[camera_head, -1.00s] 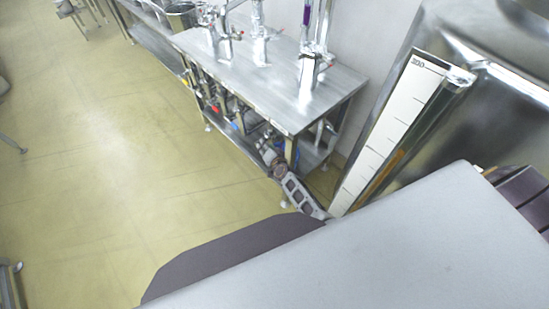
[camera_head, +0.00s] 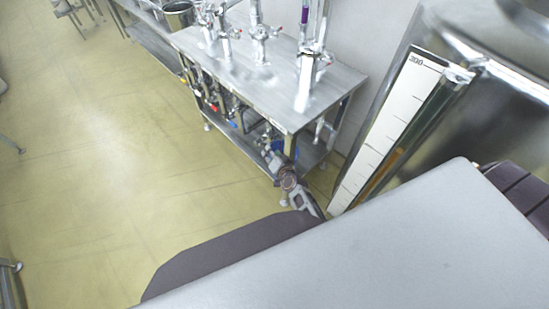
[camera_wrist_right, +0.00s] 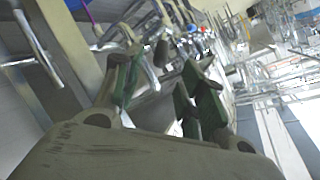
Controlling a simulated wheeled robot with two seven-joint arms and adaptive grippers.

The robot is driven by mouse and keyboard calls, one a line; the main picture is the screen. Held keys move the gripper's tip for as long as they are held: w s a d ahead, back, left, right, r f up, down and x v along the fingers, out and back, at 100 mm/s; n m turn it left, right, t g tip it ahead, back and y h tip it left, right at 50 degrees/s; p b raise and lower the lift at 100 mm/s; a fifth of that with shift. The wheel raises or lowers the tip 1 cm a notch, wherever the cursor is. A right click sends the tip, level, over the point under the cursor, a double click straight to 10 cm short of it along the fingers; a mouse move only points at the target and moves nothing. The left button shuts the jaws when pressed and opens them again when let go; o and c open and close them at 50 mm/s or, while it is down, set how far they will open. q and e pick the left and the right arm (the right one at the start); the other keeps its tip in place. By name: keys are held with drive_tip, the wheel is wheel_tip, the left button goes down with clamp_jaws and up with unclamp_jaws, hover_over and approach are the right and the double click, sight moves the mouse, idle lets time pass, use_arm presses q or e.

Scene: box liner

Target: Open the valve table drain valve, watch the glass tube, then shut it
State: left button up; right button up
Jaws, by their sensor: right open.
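The steel valve table (camera_head: 260,85) stands at the upper middle of the head view, with several valves on top. Pipework with small coloured handles, including a blue-handled valve (camera_head: 234,124), runs under its front edge. I cannot tell which valve is the drain valve. The glass tube (camera_head: 412,130) stands beside a white scale on a steel tank at right, with amber showing in its lower part. My right gripper (camera_head: 270,158) is low at the table's near corner, beside the lower pipework. The right wrist view shows its green-padded fingers (camera_wrist_right: 160,85) apart, with no clear object held. My left gripper is not visible.
The steel tank (camera_head: 480,110) stands close to the right of the table. A lower shelf (camera_head: 308,155) and table legs surround the pipework. The yellowish floor (camera_head: 110,170) at left is clear. A large grey surface fills the lower right of the head view.

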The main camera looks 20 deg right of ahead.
drive_tip(key=shift+v, duration=1.45)
